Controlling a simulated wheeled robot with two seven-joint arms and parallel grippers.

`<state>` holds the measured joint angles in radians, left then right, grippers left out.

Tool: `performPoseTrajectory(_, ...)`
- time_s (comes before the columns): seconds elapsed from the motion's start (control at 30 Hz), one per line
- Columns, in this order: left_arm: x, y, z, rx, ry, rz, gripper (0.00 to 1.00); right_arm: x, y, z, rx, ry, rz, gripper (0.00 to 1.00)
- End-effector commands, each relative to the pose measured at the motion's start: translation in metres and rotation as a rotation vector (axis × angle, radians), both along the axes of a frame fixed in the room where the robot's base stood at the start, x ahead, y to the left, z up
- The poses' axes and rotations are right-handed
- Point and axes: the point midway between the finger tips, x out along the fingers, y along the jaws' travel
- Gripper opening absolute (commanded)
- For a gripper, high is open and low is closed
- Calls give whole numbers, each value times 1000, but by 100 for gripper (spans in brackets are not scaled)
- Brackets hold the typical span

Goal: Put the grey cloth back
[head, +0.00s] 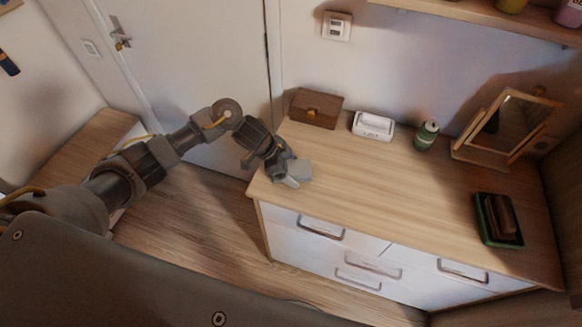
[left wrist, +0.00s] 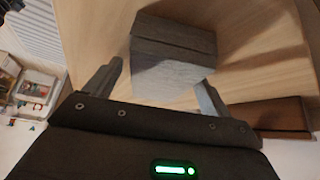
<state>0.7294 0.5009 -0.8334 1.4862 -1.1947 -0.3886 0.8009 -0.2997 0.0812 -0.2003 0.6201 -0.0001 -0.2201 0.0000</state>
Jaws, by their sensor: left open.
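The grey cloth (head: 300,168) is a folded, block-like bundle at the left end of the dresser top, near the front left corner. In the left wrist view the cloth (left wrist: 172,50) shows large, with its near end between the fingers. My left gripper (head: 286,174) is at the cloth, coming from the left. Its two fingers (left wrist: 161,76) are apart, one on each side of the cloth's near end. I cannot tell whether either finger touches it. My right gripper is not in view.
On the dresser top (head: 390,190) stand a brown wooden box (head: 316,108), a white container (head: 373,126), a green bottle (head: 427,135), a mirror (head: 505,126) and a green tray (head: 484,222) with a brown item. The middle is clear.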

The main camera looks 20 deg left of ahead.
Motion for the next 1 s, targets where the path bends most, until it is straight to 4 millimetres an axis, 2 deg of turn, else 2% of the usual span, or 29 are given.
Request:
performPoseTrajectory(0.17,0,0,6,-1,-2,0,83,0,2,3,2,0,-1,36)
performPoseTrajectory(0.27,-1,7,15,-1,-4,0,83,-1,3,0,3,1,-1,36)
performPoseTrajectory(0.7,-16,51,87,0,-4,0,83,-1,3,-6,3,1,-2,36)
performPoseTrajectory(0.83,-19,58,99,0,-3,-1,83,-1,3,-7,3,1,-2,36)
performPoseTrajectory(1.0,-21,62,105,0,1,1,83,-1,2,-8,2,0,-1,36)
